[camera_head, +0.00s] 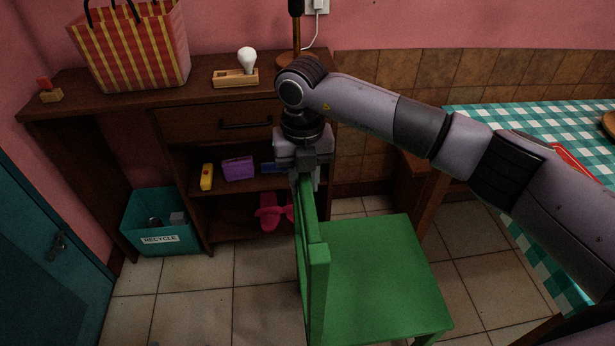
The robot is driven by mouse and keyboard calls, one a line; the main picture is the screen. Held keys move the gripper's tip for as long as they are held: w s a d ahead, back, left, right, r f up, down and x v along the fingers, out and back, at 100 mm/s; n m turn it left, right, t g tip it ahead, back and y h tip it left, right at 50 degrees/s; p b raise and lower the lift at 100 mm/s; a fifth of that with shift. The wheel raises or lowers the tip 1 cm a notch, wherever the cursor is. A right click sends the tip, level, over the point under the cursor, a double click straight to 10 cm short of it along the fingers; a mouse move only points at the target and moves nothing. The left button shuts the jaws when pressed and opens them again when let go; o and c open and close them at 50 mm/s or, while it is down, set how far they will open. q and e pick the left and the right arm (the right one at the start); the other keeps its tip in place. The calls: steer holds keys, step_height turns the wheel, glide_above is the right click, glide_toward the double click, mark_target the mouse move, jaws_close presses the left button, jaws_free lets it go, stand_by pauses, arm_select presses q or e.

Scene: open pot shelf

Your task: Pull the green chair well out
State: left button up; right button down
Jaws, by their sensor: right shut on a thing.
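The green chair (372,270) stands on the tiled floor in the lower middle of the head view. Its seat faces right and its backrest is on the left side. My right gripper (306,182) is at the top of the backrest, at its far end, and is shut on it. The gripper points down, and its fingertips are partly hidden by the gripper body. My right arm reaches in from the right, above the chair. My left gripper is not in view.
A wooden desk (130,103) with shelves stands behind the chair, holding a striped bag (135,48). A teal recycle bin (160,222) sits under it. A table with a checkered cloth (497,118) is at the right. Floor left of the chair is clear.

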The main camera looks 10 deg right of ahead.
steer(key=shift+a+r, duration=0.15)
steer(key=shift+a, duration=0.2)
steer(key=c, duration=1)
jaws_free()
steer(key=shift+a, duration=0.1)
steer(key=shift+r, duration=3.55)
